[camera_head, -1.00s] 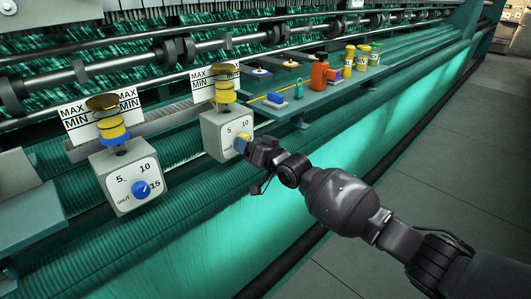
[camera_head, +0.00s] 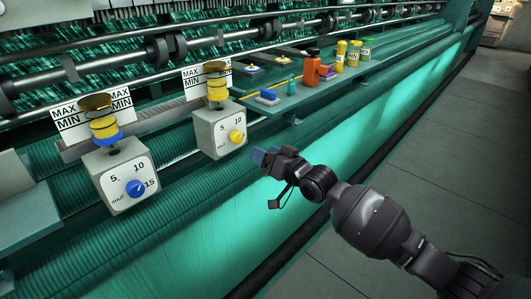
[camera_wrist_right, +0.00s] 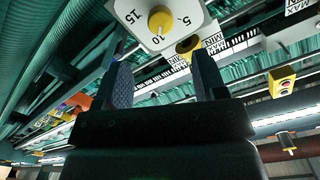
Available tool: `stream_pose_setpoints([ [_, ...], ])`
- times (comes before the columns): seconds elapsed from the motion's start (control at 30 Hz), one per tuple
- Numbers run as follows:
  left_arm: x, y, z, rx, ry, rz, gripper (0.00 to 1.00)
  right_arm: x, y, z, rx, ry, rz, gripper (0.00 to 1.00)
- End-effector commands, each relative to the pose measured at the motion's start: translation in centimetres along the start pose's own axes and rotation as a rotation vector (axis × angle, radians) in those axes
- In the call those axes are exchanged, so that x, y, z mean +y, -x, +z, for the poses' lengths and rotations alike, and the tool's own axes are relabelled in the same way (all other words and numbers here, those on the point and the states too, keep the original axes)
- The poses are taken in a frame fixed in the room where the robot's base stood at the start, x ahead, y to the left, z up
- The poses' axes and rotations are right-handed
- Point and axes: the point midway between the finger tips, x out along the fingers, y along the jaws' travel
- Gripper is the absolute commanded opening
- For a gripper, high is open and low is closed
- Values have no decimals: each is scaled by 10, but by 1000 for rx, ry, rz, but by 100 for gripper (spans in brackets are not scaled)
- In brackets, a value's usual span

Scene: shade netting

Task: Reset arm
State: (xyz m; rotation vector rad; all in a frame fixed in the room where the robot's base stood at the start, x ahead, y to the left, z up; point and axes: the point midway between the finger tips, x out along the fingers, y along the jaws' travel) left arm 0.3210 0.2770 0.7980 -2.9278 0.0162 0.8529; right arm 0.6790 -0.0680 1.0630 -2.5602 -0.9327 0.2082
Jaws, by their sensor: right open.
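My right gripper (camera_head: 265,157) is in front of the right grey dial box (camera_head: 208,139), a short way right of and below its yellow knob (camera_head: 236,137). In the right wrist view my right gripper (camera_wrist_right: 163,82) has its fingers apart with nothing between them. The yellow knob (camera_wrist_right: 161,20) shows beyond the fingertips, apart from them, on the white dial face marked 5, 10 and 15. The left grey box (camera_head: 118,184) has a blue knob (camera_head: 136,189). My left gripper is not in view.
A green shelf (camera_head: 300,103) behind my gripper holds an orange bottle (camera_head: 312,72), several yellow-labelled containers and small blocks. MAX/MIN cards stand behind yellow-banded posts on both boxes. Rollers run along the back. Open floor (camera_head: 440,180) lies at the right.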

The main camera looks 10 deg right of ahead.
Motion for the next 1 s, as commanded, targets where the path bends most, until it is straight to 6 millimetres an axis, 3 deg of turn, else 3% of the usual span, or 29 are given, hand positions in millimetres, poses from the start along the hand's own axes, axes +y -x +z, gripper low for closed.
stream_pose_setpoints([
  [0.17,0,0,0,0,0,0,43,1,0,1,-9,62,6,65],
  [0.23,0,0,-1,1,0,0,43,-2,0,0,-14,149,9,65],
  [0.37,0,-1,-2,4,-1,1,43,-14,2,-21,21,338,18,65],
  [0.47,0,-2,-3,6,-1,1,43,-14,15,-18,34,427,51,65],
  [0.77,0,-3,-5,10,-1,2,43,6,65,18,24,534,181,65],
  [1.0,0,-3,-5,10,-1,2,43,35,137,72,-43,556,349,65],
])
